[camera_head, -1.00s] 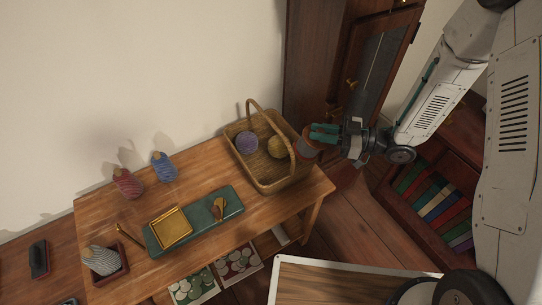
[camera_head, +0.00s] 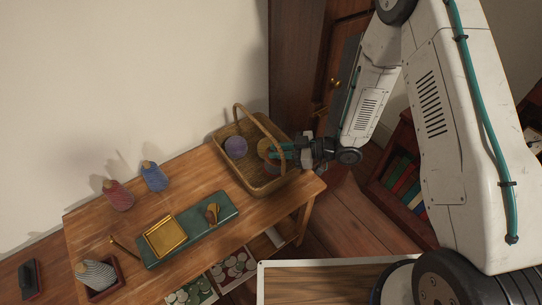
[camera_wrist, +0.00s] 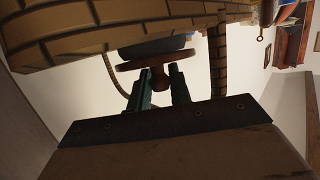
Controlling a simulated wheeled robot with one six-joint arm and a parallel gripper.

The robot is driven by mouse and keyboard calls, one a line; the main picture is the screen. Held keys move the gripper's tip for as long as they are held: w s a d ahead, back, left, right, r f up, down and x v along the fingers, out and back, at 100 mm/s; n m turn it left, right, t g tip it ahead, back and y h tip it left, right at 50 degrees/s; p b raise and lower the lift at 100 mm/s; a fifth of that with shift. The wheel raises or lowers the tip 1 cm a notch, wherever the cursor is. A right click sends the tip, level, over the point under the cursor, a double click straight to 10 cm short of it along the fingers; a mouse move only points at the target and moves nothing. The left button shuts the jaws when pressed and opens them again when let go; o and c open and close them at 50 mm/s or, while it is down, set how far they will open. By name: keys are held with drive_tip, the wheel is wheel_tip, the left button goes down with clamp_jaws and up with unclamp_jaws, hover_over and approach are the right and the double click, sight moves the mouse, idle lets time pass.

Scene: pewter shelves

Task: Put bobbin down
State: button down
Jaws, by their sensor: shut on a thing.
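My gripper (camera_head: 276,152) is shut on a bobbin (camera_head: 271,167) at the right side of the wicker basket (camera_head: 283,183). In the wrist view the fingers (camera_wrist: 160,82) grip the bobbin's wooden end; its round wooden flange (camera_wrist: 140,64) and dark winding show beyond them. The basket's weave (camera_wrist: 35,48) and handle (camera_wrist: 222,60) show close by. In the head view the bobbin overlaps the basket's opening and is partly hidden by the fingers; I cannot tell whether it touches anything. A purple ball (camera_head: 236,148) and a yellow ball (camera_head: 264,146) lie in the basket.
A drawer of spools (camera_head: 232,268) stands open.

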sight(272, 168)
drive_tip(key=shift+w+a+r+h, duration=0.1)
drive_tip(key=shift+a+r+h, duration=0.1)
drive_tip(key=shift+a+h, duration=0.4)
drive_tip(key=shift+d+f, duration=0.1)
drive_tip(key=shift+f, duration=1.4)
drive_tip(key=c, duration=1.3)
unclamp_jaws()
drive_tip(key=shift+f, duration=0.15)
